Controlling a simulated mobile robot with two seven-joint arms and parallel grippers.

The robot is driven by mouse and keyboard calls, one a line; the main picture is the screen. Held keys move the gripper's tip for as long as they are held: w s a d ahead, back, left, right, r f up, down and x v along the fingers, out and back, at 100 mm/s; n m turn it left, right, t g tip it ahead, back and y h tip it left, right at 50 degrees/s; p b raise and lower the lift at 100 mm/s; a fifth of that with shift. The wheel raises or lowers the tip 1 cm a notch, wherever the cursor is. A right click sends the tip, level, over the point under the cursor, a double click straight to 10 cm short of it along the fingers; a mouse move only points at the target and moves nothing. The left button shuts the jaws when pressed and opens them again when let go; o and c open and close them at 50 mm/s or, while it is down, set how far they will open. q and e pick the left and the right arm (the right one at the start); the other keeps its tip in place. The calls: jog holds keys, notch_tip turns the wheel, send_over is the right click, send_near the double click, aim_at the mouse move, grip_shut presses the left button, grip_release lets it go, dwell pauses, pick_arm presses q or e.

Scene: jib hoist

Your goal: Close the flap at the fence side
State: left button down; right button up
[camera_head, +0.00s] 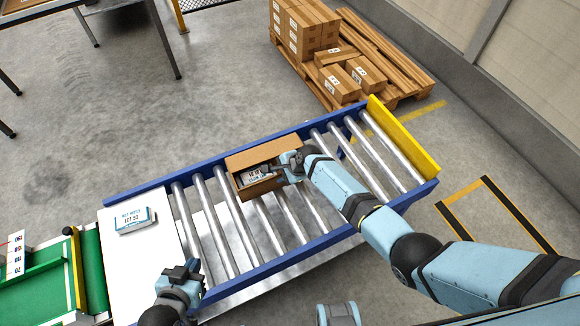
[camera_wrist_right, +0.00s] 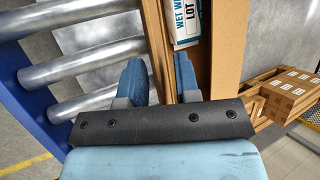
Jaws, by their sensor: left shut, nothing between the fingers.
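An open cardboard box (camera_head: 264,188) sits on the roller conveyor, with a white and blue pack (camera_head: 250,177) inside. A flap (camera_head: 262,152) stands out along the box's far side, toward the fence; it shows as the broad brown panel (camera_wrist_right: 231,45) in the right wrist view. My right gripper (camera_head: 270,168) is at the box's right end. In the right wrist view its fingers (camera_wrist_right: 159,65) are apart, with a cardboard edge (camera_wrist_right: 157,35) between them; I cannot tell whether they touch it. My left gripper (camera_head: 188,270) is shut and empty beside the white table, away from the box.
The conveyor has blue side rails (camera_head: 325,240) and a yellow end stop (camera_head: 403,137). A white table (camera_head: 150,262) holds a white and blue pack (camera_head: 135,220). A pallet (camera_head: 385,50) with cartons stands behind. A fence post (camera_head: 179,15) is at the top.

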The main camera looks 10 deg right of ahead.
jog(key=p+v, duration=0.2)
jog(key=v, duration=1.1)
jog(key=shift+f, duration=0.1)
